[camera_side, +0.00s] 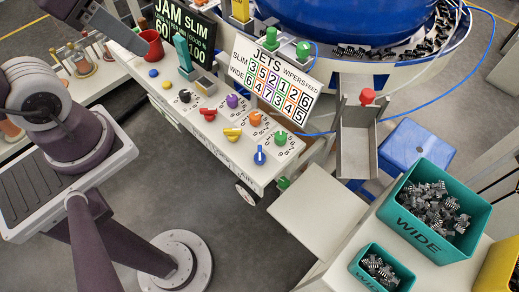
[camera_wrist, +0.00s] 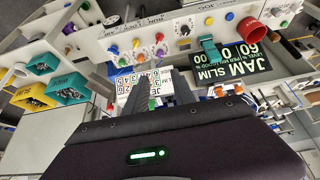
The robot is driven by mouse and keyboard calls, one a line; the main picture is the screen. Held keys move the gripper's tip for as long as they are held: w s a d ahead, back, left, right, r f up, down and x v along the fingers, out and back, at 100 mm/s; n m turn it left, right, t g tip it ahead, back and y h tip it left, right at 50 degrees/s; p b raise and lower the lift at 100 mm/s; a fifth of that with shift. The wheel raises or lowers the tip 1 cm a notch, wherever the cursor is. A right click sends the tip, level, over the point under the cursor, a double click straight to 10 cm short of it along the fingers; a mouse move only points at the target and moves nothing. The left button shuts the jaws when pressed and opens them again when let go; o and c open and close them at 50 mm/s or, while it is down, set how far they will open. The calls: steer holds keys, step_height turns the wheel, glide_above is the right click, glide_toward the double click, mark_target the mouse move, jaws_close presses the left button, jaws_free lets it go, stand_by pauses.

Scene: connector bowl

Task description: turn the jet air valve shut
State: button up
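A blue lever knob (camera_side: 260,155) sits at the right end of the front row on the white control panel (camera_side: 215,145). The knob also shows in the wrist view (camera_wrist: 113,48), upper left of my fingers. My gripper (camera_wrist: 160,78) has its two dark fingers apart with nothing between them. It is above and away from the knobs. In the side view my gripper is at the top left, partly cut off.
Neighbouring yellow (camera_side: 232,134), red (camera_side: 208,113) and green (camera_side: 280,138) knobs crowd the blue one. The JETS sign (camera_side: 270,78) and JAM SLIM display (camera_side: 185,30) stand behind. Teal WIDE bins (camera_side: 410,225) are right.

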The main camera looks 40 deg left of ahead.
steer(key=w+d+f+m+g+y, duration=0.1)
steer(key=w+d+f+m+g, duration=0.15)
steer(key=w+m, duration=0.35)
steer(key=m+g+h, duration=0.1)
steer(key=m+g, duration=0.2)
steer(key=m, duration=1.8)
glide_above(260, 152)
step_height(260, 152, down, 15)
steer(key=shift+r, duration=0.1)
step_height(260, 152, down, 7)
steer(key=shift+s+d+r, duration=0.1)
steer(key=shift+r, duration=0.1)
steer(key=shift+f, duration=0.3)
jaws_close()
